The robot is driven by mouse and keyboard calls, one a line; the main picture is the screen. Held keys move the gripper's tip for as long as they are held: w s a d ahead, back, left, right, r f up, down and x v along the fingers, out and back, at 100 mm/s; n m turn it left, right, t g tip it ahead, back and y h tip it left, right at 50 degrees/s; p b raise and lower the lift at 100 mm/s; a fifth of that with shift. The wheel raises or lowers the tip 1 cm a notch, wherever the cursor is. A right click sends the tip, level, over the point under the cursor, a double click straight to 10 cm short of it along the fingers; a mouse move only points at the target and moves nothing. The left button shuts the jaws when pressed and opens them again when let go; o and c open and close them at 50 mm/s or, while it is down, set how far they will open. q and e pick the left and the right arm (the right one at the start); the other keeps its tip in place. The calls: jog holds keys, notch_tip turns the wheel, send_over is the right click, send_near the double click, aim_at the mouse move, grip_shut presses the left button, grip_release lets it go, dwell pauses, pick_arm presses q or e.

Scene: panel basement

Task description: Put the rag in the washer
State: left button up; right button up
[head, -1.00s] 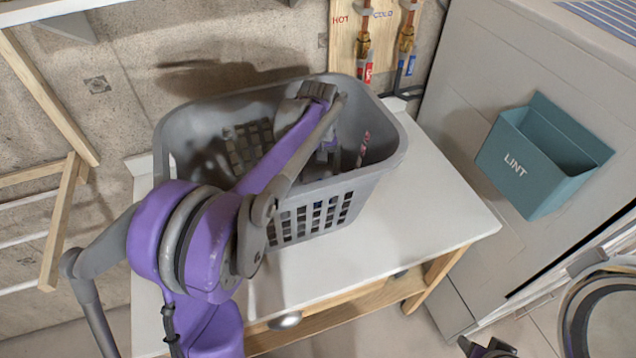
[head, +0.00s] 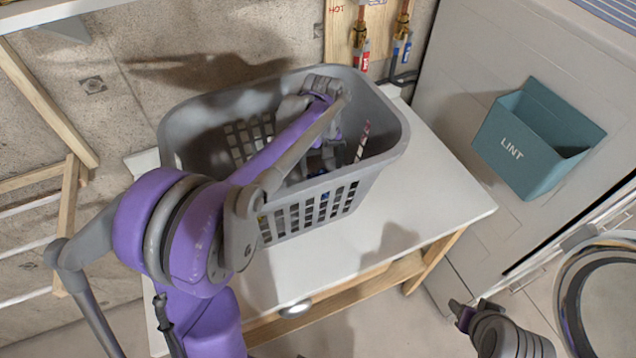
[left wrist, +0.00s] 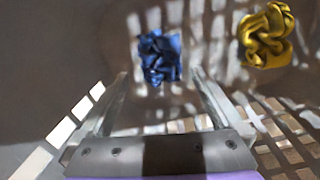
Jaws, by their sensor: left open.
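A grey laundry basket (head: 185,120) stands on a white-topped table. Inside it, the left wrist view shows a crumpled blue cloth (left wrist: 160,55) and a crumpled yellow cloth (left wrist: 266,36); I cannot tell which is the rag. My left gripper (head: 325,155) reaches down into the basket. It is open, and in the left wrist view its fingers (left wrist: 159,82) point toward the blue cloth, which lies beyond and between the tips, not gripped. A round appliance door (head: 572,300), perhaps the washer's, shows at the lower right. My right gripper (head: 463,314) is near it.
The table top (head: 430,190) is clear right of the basket. A teal LINT bin (head: 515,150) hangs on a grey appliance side (head: 455,120). Pipes with hot and cold valves (head: 362,45) are behind. A wooden rack (head: 70,215) stands at left.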

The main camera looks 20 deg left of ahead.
pick_arm(q)
jog(key=f, duration=0.7)
jog(key=shift+w+a+f, duration=0.1)
jog(key=shift+w, duration=0.15)
jog(key=shift+s, duration=0.1)
jog(key=c, duration=1.1)
jog(key=shift+c, duration=0.2)
jog(key=shift+r, duration=0.2)
